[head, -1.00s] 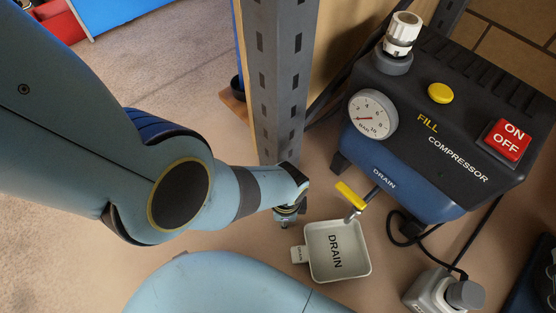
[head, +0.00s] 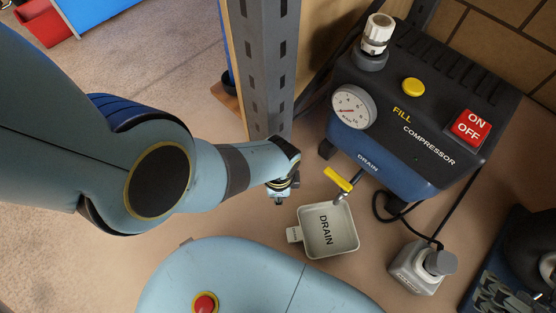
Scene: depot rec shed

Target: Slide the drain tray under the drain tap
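The drain tray (head: 343,240) is a small, shallow white square tray marked DRAIN. It lies on the floor with its short handle tab (head: 293,235) towards the left. The drain tap (head: 338,180), with a yellow lever, sticks out below the compressor's blue tank. Its lower end overlaps the tray's far rim in the head view; I cannot tell whether it is over the inside.
The compressor (head: 415,125) stands behind the tray. A grey bottle-like container (head: 408,273) and a cable are right of the tray, with a dark crate (head: 475,290) farther right.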

